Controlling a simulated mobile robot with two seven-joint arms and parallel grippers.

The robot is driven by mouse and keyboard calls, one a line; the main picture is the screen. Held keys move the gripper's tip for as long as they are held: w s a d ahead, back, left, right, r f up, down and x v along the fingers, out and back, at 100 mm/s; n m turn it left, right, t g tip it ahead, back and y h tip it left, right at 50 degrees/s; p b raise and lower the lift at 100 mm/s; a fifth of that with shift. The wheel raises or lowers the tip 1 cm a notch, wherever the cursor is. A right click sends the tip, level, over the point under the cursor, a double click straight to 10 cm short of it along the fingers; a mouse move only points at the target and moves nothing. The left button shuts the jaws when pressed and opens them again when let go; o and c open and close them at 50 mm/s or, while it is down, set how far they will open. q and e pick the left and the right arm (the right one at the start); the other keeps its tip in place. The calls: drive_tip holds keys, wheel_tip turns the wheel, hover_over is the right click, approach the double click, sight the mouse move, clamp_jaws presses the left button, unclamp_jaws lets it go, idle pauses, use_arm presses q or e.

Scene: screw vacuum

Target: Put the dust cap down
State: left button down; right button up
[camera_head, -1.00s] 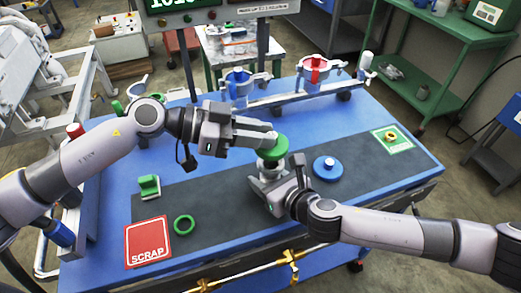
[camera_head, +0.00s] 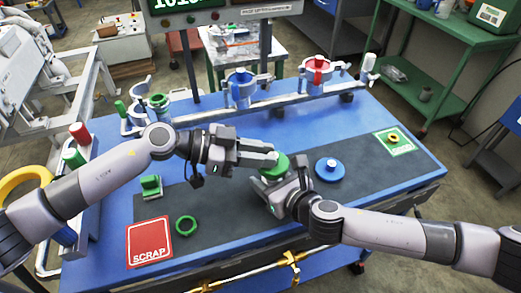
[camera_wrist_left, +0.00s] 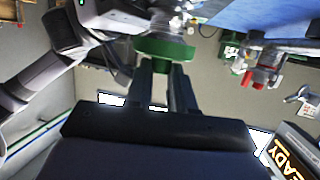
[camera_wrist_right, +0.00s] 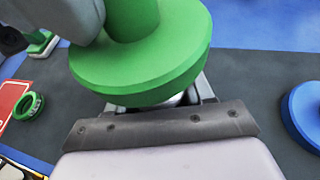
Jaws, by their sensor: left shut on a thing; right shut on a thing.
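The green dust cap (camera_head: 275,168) is a thick disc with a stem. My left gripper (camera_head: 272,157) is shut on its stem from the left. The cap and stem also show large in the right wrist view (camera_wrist_right: 140,70) and in the left wrist view (camera_wrist_left: 163,48). My right gripper (camera_head: 284,187) is shut on a silvery metal part just under the cap. Only a sliver of this metal part (camera_wrist_right: 188,97) shows below the disc in the right wrist view. Whether cap and metal part touch cannot be told.
A blue knobbed disc (camera_head: 329,171) lies on the dark mat to the right. A green ring (camera_head: 186,226) and the red SCRAP plate (camera_head: 149,243) lie at left front, with a green block (camera_head: 150,186) behind. A green-bordered pad (camera_head: 394,142) is far right. Clamps line the back rail.

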use_arm(q)
drive_tip(key=c, duration=1)
unclamp_jaws()
drive_tip(key=shift+r, duration=0.1)
drive_tip(key=shift+r, duration=0.35)
drive_tip(key=v, duration=1.2)
drive_tip(key=shift+r, duration=0.1)
use_arm(e)
drive_tip(key=o, duration=1.3)
drive_tip(key=shift+s, duration=0.1)
